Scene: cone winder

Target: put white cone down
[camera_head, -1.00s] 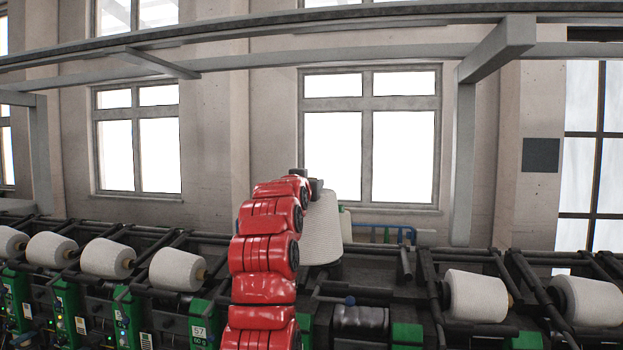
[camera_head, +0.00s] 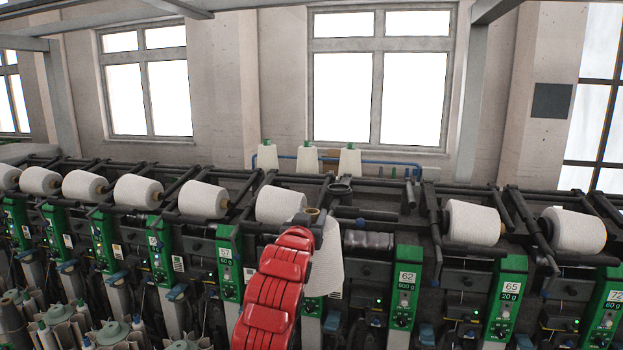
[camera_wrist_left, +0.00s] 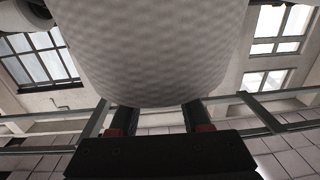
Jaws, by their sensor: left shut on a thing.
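A white cone (camera_head: 326,262) of wound yarn hangs roughly upright in front of the winder, partly hidden by my red left arm. My left gripper (camera_head: 312,212) is at the top of the cone and is shut on it; the fingers are mostly hidden in the head view. In the left wrist view the white cone (camera_wrist_left: 160,50) fills the upper middle, and the dark gripper fingers (camera_wrist_left: 160,117) reach to its end. My right gripper is not in view.
The cone winder (camera_head: 405,285) spans the view, with several white cones lying on its stations, such as one at the right (camera_head: 472,222). Three upright cones (camera_head: 307,160) stand behind it. Several spindles and bobbins (camera_head: 70,320) crowd the lower left.

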